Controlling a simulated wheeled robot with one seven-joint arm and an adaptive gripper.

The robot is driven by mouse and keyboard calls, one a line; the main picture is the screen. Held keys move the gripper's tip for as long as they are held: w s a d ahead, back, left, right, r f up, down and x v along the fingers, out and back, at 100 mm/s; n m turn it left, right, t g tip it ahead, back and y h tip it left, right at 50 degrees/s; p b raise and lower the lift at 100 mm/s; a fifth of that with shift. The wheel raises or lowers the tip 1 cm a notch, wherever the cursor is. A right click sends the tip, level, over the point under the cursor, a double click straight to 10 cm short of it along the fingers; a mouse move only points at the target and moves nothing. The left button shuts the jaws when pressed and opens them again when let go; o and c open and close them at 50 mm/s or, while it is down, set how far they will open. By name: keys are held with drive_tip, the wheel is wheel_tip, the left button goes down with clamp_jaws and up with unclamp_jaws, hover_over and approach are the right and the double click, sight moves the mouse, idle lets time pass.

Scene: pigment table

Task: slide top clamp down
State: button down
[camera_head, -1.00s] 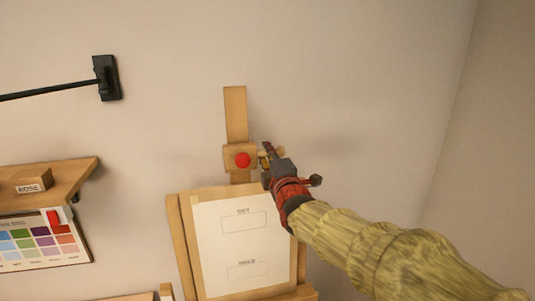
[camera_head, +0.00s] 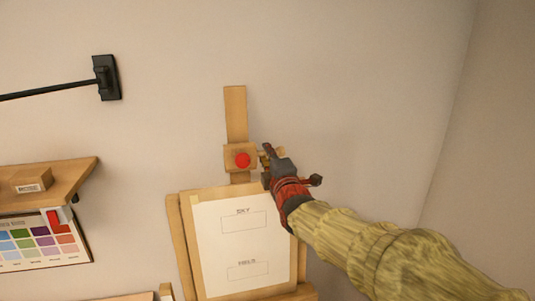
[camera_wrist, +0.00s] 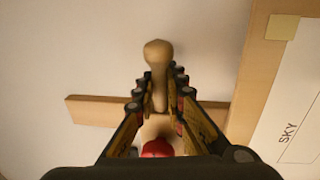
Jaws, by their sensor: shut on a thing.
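The top clamp (camera_head: 232,165) is a wooden block with a red dot (camera_head: 243,160) on its face. It sits on the easel's upright post (camera_head: 236,115), a little above the white sheet (camera_head: 230,240) on the board. My gripper (camera_head: 267,157) is at the clamp's right side. In the wrist view my gripper (camera_wrist: 160,92) has its two fingers on either side of a wooden knob (camera_wrist: 158,52) and is shut on it. The red dot (camera_wrist: 157,148) shows near the palm, and the post (camera_wrist: 95,110) runs across behind. The fingers partly hide the clamp.
A wooden shelf (camera_head: 70,178) with a small labelled block (camera_head: 32,179) is at the left, above a colour chart (camera_head: 40,240). A black wall bracket (camera_head: 106,78) with a rod is at upper left. The wall right of the post is bare.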

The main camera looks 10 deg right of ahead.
wheel_tip(320, 180, down, 6)
drive_tip(key=b, duration=0.8)
drive_tip(key=shift+s, duration=0.3)
drive_tip(key=c, duration=1.9)
unclamp_jaws()
drive_tip(key=shift+o, duration=0.3)
drive_tip(key=shift+r, duration=0.1)
